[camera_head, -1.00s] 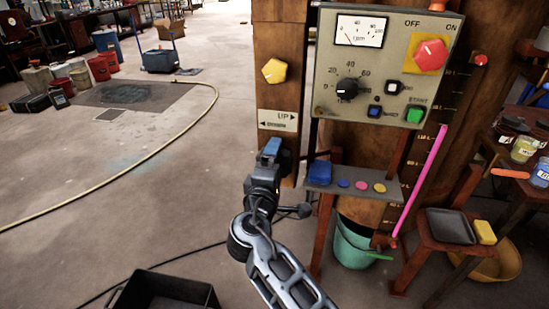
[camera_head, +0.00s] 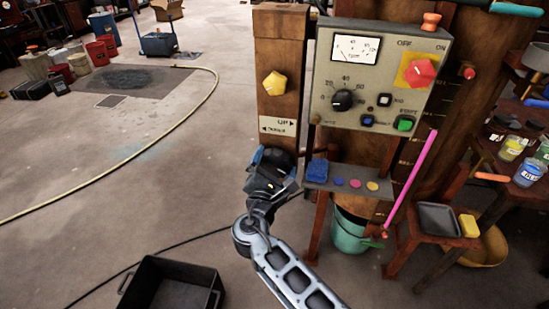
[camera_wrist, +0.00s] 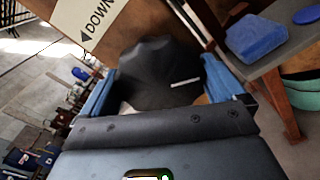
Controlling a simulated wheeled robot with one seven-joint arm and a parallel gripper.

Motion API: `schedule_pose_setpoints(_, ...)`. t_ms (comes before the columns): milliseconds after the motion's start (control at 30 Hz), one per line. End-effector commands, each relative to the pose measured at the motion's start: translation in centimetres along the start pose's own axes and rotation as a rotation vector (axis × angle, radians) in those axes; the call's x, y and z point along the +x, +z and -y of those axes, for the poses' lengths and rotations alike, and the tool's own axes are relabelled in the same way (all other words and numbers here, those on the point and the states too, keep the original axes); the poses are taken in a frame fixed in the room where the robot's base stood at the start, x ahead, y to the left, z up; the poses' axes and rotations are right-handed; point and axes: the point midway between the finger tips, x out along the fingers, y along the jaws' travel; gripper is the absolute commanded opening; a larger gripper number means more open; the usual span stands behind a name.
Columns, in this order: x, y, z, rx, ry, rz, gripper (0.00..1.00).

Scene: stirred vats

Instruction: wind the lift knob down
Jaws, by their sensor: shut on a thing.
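The lift knob (camera_wrist: 160,75) is a black lobed knob with a short white mark, and it shows in the wrist view just below the white UP/DOWN sign (camera_wrist: 90,18). My gripper (camera_wrist: 160,88) is shut on it, one blue finger on each side. A yellow lobed knob (camera_head: 274,84) sits above the sign, apart from the gripper.
Right of the post is a control panel (camera_head: 335,108) with a gauge, dial and buttons. A small shelf (camera_head: 330,187) holding a blue sponge (camera_head: 317,171) and coloured discs stands close right of my gripper. A black crate (camera_head: 195,272) lies on the floor; the floor to the left is mostly clear.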

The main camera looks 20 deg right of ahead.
Motion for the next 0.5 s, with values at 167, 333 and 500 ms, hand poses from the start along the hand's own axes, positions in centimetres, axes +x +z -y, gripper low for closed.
schedule_pose_setpoints(167, -0.05, 0.2, -0.07, -0.171, -0.003, -0.003, 0.65)
schedule_pose_setpoints(333, -0.05, 0.19, -0.07, -0.333, -0.002, -0.003, 0.65)
schedule_pose_setpoints(500, -0.04, 0.1, -0.05, -0.494, -0.002, -0.003, 0.65)
